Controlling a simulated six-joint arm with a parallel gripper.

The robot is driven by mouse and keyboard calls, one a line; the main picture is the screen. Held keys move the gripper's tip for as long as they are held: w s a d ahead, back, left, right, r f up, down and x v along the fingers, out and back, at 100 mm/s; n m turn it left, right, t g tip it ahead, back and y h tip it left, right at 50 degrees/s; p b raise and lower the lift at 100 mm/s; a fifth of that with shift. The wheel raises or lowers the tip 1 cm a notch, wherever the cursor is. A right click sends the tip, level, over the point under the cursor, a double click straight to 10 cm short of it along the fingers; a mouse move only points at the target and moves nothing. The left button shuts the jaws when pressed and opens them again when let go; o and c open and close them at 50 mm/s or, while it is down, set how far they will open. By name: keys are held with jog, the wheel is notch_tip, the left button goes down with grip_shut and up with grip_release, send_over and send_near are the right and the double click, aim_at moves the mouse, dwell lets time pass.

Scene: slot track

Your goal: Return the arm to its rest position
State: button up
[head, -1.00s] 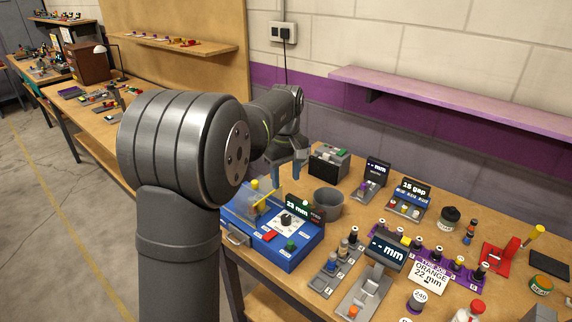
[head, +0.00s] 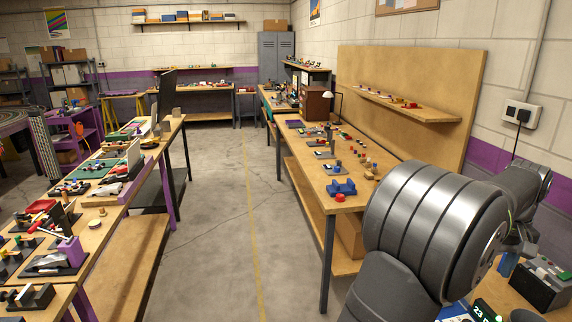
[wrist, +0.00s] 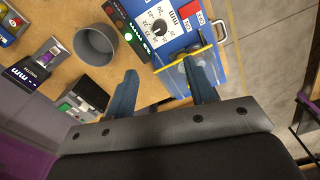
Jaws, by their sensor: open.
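My arm (head: 430,225) fills the lower right of the head view, bent at a large grey joint, with its forearm reaching right toward the wall. My gripper (wrist: 161,69) is open and empty in the wrist view, its two blue fingers well apart. One blue finger also shows at the right of the head view (head: 508,264). The fingers point toward the edge of a blue device (wrist: 172,24) with a dial and a clear yellow-edged guard. The right finger overlaps the guard in the picture; I cannot tell whether they touch.
In the head view, a long bench (head: 330,203) with small parts runs back along the right. The aisle floor (head: 215,230) is clear.

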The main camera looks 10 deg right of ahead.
notch_tip(320, 180, down, 17)
jog(key=shift+f, duration=0.2)
dwell(0.4)
jog(key=shift+f, duration=0.15)
jog(key=n, duration=0.3)
notch_tip(320, 180, up, 16)
jog(key=m, duration=0.5)
jog(key=shift+m, duration=0.4)
dwell(2.3)
dwell(1.0)
